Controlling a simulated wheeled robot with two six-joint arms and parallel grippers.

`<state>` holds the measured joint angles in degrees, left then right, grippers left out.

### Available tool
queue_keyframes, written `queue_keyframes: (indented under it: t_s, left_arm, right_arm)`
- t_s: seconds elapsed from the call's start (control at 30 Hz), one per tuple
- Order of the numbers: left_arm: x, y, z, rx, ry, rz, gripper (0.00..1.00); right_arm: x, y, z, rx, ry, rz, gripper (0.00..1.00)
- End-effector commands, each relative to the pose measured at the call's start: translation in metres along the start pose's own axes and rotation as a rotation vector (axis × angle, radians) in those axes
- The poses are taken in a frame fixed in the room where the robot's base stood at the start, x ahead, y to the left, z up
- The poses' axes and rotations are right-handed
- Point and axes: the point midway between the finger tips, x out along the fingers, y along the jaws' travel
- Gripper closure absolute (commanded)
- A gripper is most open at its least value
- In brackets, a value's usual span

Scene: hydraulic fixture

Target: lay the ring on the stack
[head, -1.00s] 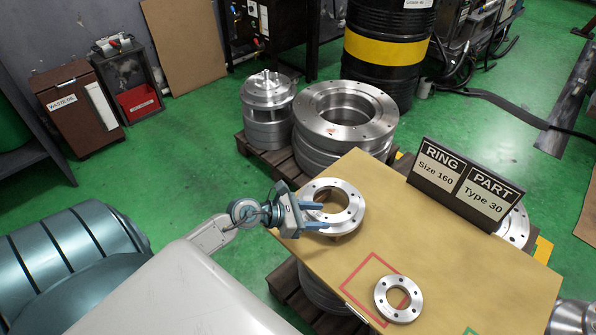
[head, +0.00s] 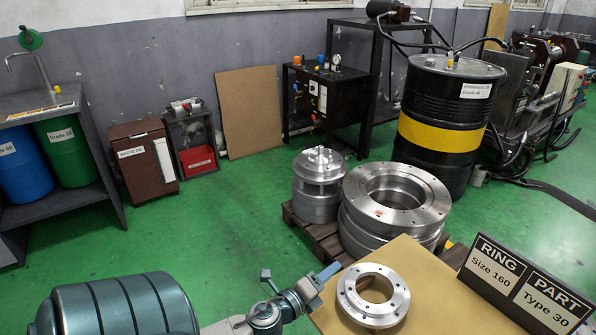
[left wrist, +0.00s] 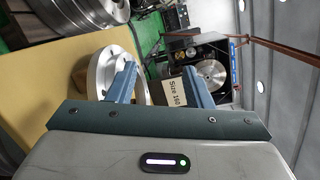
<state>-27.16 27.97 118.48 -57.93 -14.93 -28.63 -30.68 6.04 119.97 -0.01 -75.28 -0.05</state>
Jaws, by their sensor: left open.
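A silver flanged ring (head: 349,308) with bolt holes lies on the tan table (head: 418,268), near its left corner. It also shows in the left wrist view (left wrist: 98,80), partly behind one finger. My left gripper (head: 332,272) is open and empty, just left of and above the ring in the head view, with its fingers pointing up and right. In the left wrist view my left gripper (left wrist: 158,84) spreads its two blue fingers wide. A stack of large silver rings (head: 425,208) stands on a pallet beyond the table. My right gripper is not in view.
A narrower metal stack (head: 318,190) with a knobbed top stands left of the ring stack. A sign (head: 522,287) reading "RING Size 160, PART Type 30" stands on the table. A black drum (head: 440,135) stands behind. Green floor is clear at left.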

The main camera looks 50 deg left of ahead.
Motion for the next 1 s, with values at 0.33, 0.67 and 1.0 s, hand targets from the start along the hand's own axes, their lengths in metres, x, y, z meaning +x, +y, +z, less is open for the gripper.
queue_keyframes:
  t_s: [0.33, 0.67, 1.0]
  left_arm:
    - [-0.102, 0.148, -0.07, -1.191, -0.6, 0.771, 0.54]
    - [-0.168, 0.164, -0.152, -1.527, -0.788, 1.184, 0.54]
    - [-0.169, 0.164, -0.152, -1.527, -0.789, 1.187, 0.54]
  right_arm:
    - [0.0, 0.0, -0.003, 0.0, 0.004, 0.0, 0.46]
    - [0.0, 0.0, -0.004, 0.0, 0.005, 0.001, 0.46]
    - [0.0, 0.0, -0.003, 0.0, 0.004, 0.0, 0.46]
